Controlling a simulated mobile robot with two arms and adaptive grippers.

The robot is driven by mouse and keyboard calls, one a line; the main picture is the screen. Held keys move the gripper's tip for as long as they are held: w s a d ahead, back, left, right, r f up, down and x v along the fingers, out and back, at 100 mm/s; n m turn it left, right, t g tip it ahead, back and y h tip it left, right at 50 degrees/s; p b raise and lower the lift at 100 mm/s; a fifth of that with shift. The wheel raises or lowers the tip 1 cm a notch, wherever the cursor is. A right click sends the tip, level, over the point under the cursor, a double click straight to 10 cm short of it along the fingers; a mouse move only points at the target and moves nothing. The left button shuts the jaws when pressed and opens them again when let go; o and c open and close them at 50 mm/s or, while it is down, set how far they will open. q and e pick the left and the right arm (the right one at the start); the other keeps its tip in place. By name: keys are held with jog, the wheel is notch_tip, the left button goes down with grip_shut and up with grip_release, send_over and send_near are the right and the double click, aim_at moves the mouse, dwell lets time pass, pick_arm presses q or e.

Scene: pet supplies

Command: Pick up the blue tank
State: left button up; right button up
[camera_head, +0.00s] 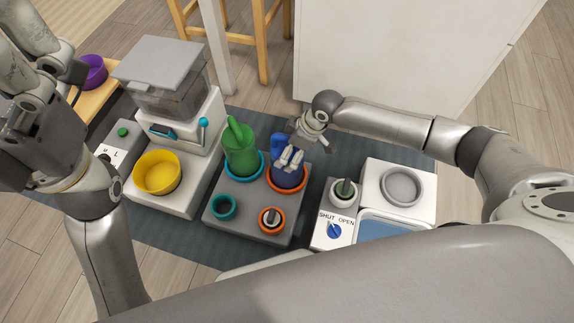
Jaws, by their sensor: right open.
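The blue tank (289,179) stands in an orange ring on a grey base, right of a green tank (240,152) in a teal ring. My right gripper (291,160) comes in from above and right, with its fingers open at the blue tank's upper part. The fingers hide part of the tank, and I cannot tell whether they touch it. My left arm fills the left side, and its fingertips do not show.
The grey base (243,230) also has a small teal ring and a small orange ring. A dispenser with a yellow bowl (157,172) stands left. A SHUT/OPEN switch box (333,231) and a white unit with a grey dish (401,186) stand right. A purple bowl (94,72) is back left.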

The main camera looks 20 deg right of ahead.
jog(key=shift+w+a+f, duration=0.1)
jog(key=shift+f, duration=0.25)
jog(key=c, duration=1.1)
jog(key=shift+c, duration=0.9)
jog(key=shift+r, duration=0.2)
